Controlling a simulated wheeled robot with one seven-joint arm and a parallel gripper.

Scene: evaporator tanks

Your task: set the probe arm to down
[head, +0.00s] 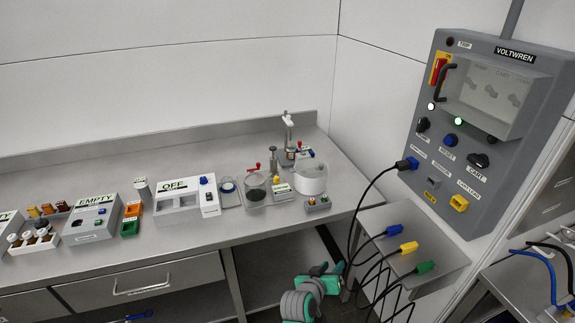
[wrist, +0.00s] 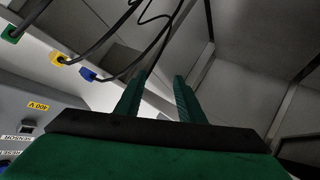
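A metal stand (head: 288,135) with a pale upright post and a small head on top is at the back right of the bench. It may carry the probe arm; which part is the probe arm, and its position, I cannot tell at this size. My gripper (head: 328,270) is low in front of the bench, well apart from the stand. In the wrist view its two green fingers (wrist: 158,88) are spread with nothing between them.
A grey VOLTWREN panel (head: 470,130) is on the right wall. Below it a shelf (head: 415,225) holds blue, yellow and green plugs with hanging black cables close to my gripper. A white OFF box (head: 180,197) and an EMPTY box (head: 95,220) stand left on the bench.

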